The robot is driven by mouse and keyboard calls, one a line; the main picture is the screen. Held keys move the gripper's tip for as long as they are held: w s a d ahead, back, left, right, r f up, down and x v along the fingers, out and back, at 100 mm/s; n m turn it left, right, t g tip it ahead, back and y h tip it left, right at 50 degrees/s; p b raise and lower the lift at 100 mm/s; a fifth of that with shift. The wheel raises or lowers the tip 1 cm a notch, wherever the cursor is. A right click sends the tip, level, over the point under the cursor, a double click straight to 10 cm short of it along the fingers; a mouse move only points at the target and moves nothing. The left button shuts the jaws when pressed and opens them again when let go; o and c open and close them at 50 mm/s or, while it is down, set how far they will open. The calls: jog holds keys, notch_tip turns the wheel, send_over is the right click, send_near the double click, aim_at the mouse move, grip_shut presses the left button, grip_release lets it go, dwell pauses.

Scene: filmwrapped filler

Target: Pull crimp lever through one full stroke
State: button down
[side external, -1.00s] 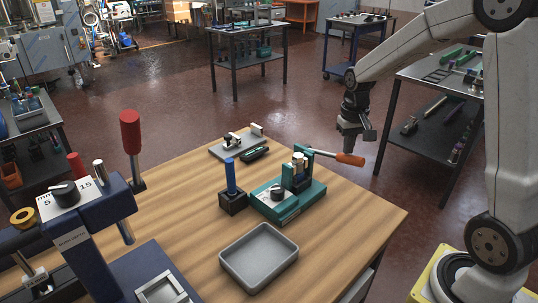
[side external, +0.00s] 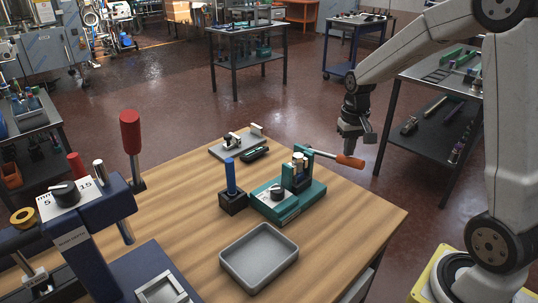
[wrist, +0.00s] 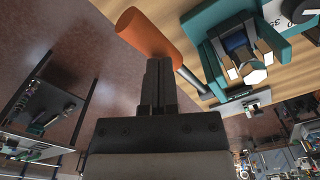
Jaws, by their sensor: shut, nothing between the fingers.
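The crimp lever is a metal rod with an orange handle (side external: 350,160). It sticks out to the right from the teal crimp tool (side external: 290,202) on the wooden table. My gripper (side external: 349,150) is shut and empty, pointing down at the orange handle. In the wrist view, the shut fingers (wrist: 158,68) end at the orange handle (wrist: 148,36), with the teal tool (wrist: 212,20) to the right. The fingertips appear against or very near the handle; I cannot tell if they touch. The handle is not between the fingers.
A grey tray (side external: 259,257) lies in front of the crimp tool. A black block with a blue post (side external: 231,178) stands to its left. A grey plate fixture (side external: 237,143) is behind. A blue press with a red-handled lever (side external: 131,135) fills the left foreground. The table's right corner is clear.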

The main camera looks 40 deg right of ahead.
aim_at(338, 156)
jog(key=shift+w+r, duration=0.3)
jog(key=shift+r, duration=0.35)
jog(key=shift+w+r, duration=0.5)
jog(key=shift+r, duration=0.4)
jog(key=shift+w+r, duration=0.65)
jog(key=shift+r, duration=0.2)
jog(key=shift+w+r, duration=0.7)
jog(key=shift+w, duration=0.05)
jog(key=shift+w+r, duration=0.1)
